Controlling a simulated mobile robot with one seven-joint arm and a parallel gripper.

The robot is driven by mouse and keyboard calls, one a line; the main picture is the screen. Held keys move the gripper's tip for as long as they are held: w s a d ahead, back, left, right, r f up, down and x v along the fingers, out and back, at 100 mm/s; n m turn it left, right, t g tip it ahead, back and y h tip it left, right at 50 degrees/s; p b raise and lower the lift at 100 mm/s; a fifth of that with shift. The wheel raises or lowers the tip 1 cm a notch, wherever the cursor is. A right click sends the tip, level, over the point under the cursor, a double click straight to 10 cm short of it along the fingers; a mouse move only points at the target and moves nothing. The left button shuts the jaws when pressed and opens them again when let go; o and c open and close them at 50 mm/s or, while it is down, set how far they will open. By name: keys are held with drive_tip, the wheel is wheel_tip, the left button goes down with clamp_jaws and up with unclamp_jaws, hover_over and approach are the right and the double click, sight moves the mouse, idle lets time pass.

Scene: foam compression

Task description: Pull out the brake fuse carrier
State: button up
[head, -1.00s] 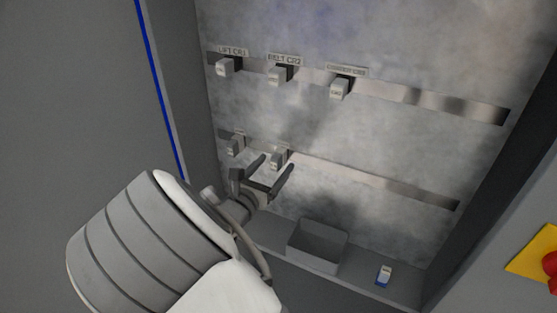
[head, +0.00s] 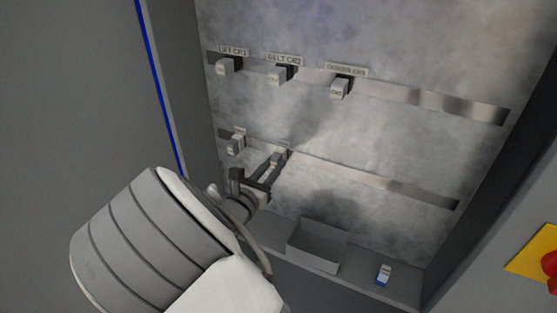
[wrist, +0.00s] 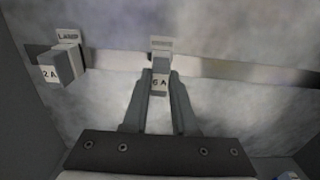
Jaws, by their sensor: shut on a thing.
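A fuse carrier (wrist: 160,82) marked "6 A" sits on the lower rail, under a small label too blurred to read in the wrist view. My gripper (wrist: 160,88) is shut on it, one finger on each side. In the head view my gripper (head: 277,166) reaches to the second position of the lower rail and mostly hides this carrier. The carrier appears still at its rail; I cannot tell whether it has shifted outward.
Three carriers, including the belt one (head: 279,76), line the upper rail. Below are an open grey bin (head: 318,246) and a loose blue-and-white fuse (head: 384,273) on the ledge (head: 402,290).

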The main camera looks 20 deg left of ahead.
clamp_jaws()
idle(0.8)
drive_tip(key=shift+s, duration=0.15)
drive_tip(key=shift+s+a+p, duration=0.15)
drive_tip(key=shift+s+p, duration=0.2)
drive_tip(key=shift+s, duration=1.1)
drive_tip(key=shift+s+a+p, duration=0.1)
drive_tip(key=shift+s+p, duration=0.25)
drive_tip(key=shift+s, duration=1.05)
